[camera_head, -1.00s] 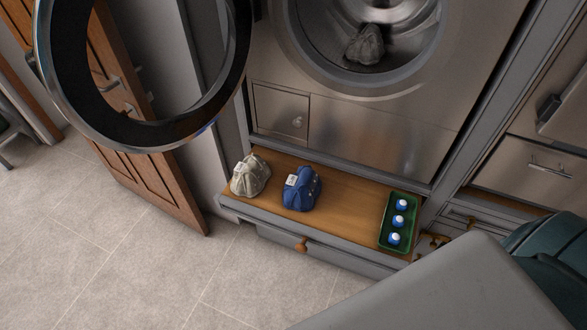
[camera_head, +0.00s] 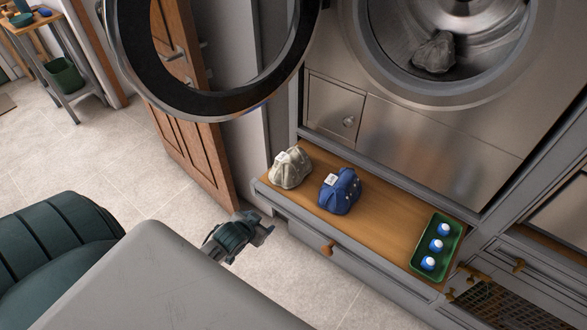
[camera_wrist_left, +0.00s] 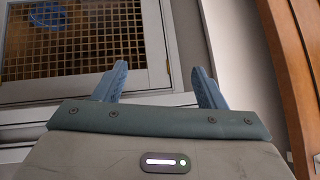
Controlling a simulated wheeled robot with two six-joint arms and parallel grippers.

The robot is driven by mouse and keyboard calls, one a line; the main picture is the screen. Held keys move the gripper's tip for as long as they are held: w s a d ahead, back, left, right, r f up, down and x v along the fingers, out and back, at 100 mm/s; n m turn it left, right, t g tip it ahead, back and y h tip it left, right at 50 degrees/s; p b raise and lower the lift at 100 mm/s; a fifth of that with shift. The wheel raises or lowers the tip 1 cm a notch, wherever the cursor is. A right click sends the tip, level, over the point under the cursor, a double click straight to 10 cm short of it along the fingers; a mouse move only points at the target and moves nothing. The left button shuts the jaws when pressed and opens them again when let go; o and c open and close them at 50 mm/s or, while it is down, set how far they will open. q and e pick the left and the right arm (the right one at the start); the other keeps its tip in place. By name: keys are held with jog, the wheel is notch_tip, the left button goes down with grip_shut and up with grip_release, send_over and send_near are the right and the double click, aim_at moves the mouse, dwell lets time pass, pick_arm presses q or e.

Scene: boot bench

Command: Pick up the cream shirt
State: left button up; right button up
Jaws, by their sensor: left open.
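The cream shirt (camera_head: 290,168) is a crumpled bundle with a white tag, lying at the left end of the wooden bench top (camera_head: 385,225). A blue bundle with a white tag (camera_head: 340,191) lies just to its right. My left gripper (camera_head: 264,231) is in front of the bench, below and left of the shirt, and apart from it. Its two fingers show spread and empty in the left wrist view (camera_wrist_left: 162,82). The shirt does not show in that view. My right gripper is out of view.
A green tray (camera_head: 416,262) with three blue-and-white bottles stands at the bench's right end. The washer's round door (camera_head: 222,104) hangs open above left. A grey cloth (camera_head: 434,52) lies in the drum. A lattice panel (camera_wrist_left: 85,40) shows in the wrist view.

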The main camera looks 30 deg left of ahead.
aim_at(289, 163)
pick_arm(q)
jog(key=w+r+t, duration=0.1)
jog(key=w+r, duration=0.1)
jog(key=r, duration=0.3)
jog(key=w+r+t, duration=0.2)
jog(key=w+r, duration=0.1)
jog(key=r, duration=0.3)
jog(key=w+d+r+m+t+h, duration=0.1)
jog(key=w+r, duration=0.1)
jog(key=r, duration=0.3)
jog(key=shift+w+r+t+b, duration=0.15)
jog(key=shift+r+t+b, duration=0.2)
jog(key=shift+r+t, duration=0.05)
jog(key=x, duration=0.3)
jog(key=shift+w+d+f, duration=0.1)
jog(key=shift+w+f, duration=0.05)
jog(key=shift+w, duration=0.2)
jog(key=p+x, duration=0.1)
jog(key=x, duration=0.4)
jog(key=shift+f+p, duration=0.25)
jog(key=shift+p, duration=0.05)
jog(key=shift+w+f, duration=0.25)
jog(key=shift+w, duration=0.2)
jog(key=shift+r, duration=0.1)
jog(key=c, duration=1.2)
